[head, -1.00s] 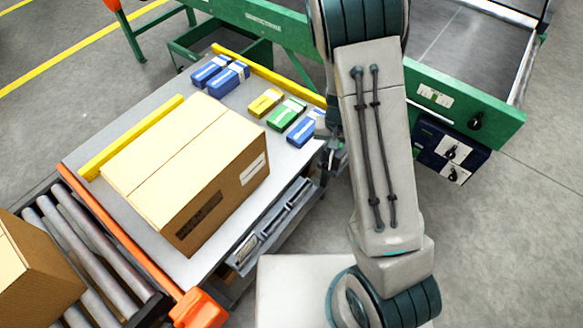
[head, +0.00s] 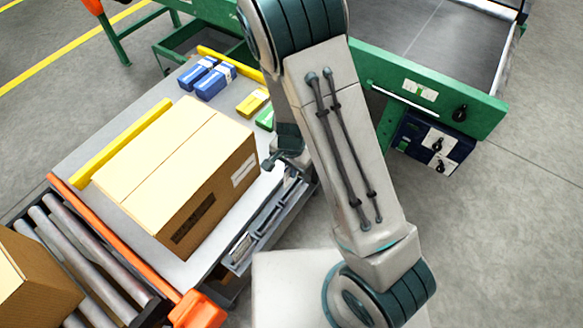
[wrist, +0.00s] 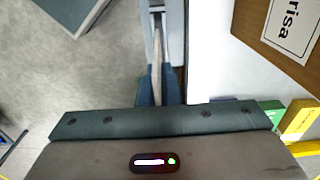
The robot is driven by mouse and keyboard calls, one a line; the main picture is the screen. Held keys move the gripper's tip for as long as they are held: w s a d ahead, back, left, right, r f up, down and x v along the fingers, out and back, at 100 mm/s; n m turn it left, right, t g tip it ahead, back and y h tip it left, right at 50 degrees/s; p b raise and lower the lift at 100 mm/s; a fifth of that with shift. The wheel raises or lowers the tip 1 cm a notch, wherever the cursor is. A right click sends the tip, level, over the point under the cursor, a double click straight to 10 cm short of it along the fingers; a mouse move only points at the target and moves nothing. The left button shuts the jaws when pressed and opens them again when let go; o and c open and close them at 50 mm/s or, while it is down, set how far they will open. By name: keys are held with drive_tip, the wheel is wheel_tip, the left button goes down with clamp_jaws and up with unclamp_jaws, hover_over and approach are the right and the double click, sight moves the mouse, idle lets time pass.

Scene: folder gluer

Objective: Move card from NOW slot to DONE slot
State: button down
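The card rack (head: 268,222) is a grey holder with pale cards along the near right side of the table; its slot labels are too small to read, so I cannot tell NOW from DONE. My gripper (head: 272,160) is at the table's right edge, beside the large carton and near the rack's far end, partly hidden by my arm. In the wrist view, my gripper (wrist: 158,85) points down along the table edge. A thin pale strip (wrist: 157,50) shows between its blue-grey fingers. I cannot tell whether this is a card or whether the fingers grip it.
A large carton (head: 175,165) stands on the table (head: 75,150), close to my gripper. Small blue, yellow and green boxes (head: 215,82) lie behind it. A roller conveyor (head: 75,245) is at left. A green machine (head: 440,90) stands behind. Floor at right is clear.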

sight(291, 181)
drive_tip(key=shift+f+b, duration=3.2)
drive_tip(key=shift+f, duration=0.7)
drive_tip(key=c, duration=1.6)
unclamp_jaws()
wheel_tip(291, 181, up, 13)
drive_tip(key=p, duration=0.3)
drive_tip(key=shift+p, duration=0.35)
drive_tip(key=shift+r, duration=0.4)
